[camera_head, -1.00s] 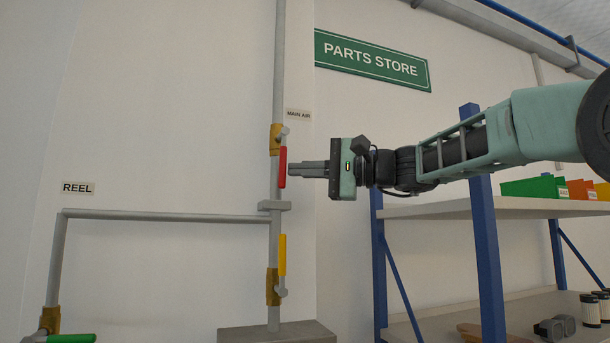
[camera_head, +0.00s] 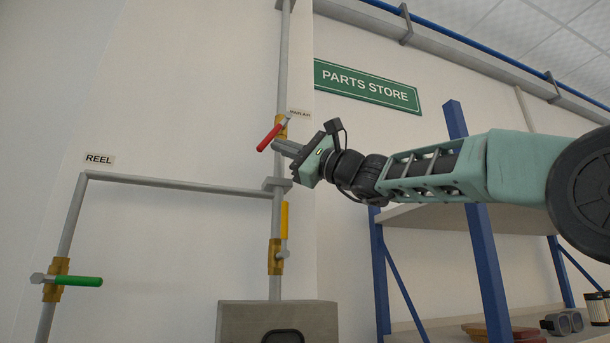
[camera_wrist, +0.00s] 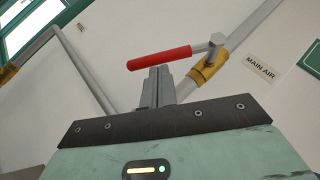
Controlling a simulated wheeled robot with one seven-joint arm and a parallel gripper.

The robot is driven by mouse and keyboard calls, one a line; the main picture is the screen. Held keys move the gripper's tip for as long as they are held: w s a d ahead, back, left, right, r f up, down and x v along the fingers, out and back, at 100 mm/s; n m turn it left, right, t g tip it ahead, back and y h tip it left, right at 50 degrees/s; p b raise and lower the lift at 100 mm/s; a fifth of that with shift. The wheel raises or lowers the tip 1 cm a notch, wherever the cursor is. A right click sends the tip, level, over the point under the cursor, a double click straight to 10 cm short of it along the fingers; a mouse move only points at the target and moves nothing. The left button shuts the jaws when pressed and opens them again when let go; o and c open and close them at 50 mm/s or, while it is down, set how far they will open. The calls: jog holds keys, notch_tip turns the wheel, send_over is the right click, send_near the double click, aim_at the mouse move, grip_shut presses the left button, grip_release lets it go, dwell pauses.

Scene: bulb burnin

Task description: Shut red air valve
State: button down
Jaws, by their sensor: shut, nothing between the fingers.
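The red valve handle (camera_head: 269,137) sits on a brass valve body (camera_head: 281,126) on the vertical grey pipe, beside the MAIN AIR label. It slants down and to the left, away from the pipe's line. In the wrist view the red handle (camera_wrist: 160,58) crosses just beyond my fingertips, and the brass body (camera_wrist: 208,68) is to the right. My gripper (camera_head: 277,145) is shut and empty, with its fingertips at the handle's lower side. The fingertips (camera_wrist: 159,70) look close to or touching the handle; I cannot tell which.
A yellow-handled valve (camera_head: 284,222) is lower on the same pipe. A green-handled valve (camera_head: 78,281) is at the left under the REEL label (camera_head: 99,159). A blue-framed shelf (camera_head: 470,200) stands at the right.

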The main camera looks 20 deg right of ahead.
jog(key=a+m+t+b, duration=0.1)
jog(key=b, duration=0.1)
jog(key=a+m+t+b, duration=0.1)
jog(key=m+t+b, duration=0.1)
jog(key=m+t+h+b, duration=0.1)
jog(key=m+t+b, duration=0.1)
jog(key=shift+a+r, duration=0.15)
jog(key=shift+a, duration=0.25)
jog(key=shift+a+r, duration=1.85)
jog(key=shift+r, duration=0.35)
jog(key=s+f+b, duration=0.4)
jog(key=f+b, duration=0.8)
jog(key=b, duration=0.2)
jog(key=shift+s+f+b, duration=0.2)
jog(key=shift+s+b, duration=0.15)
jog(key=shift+s, duration=0.05)
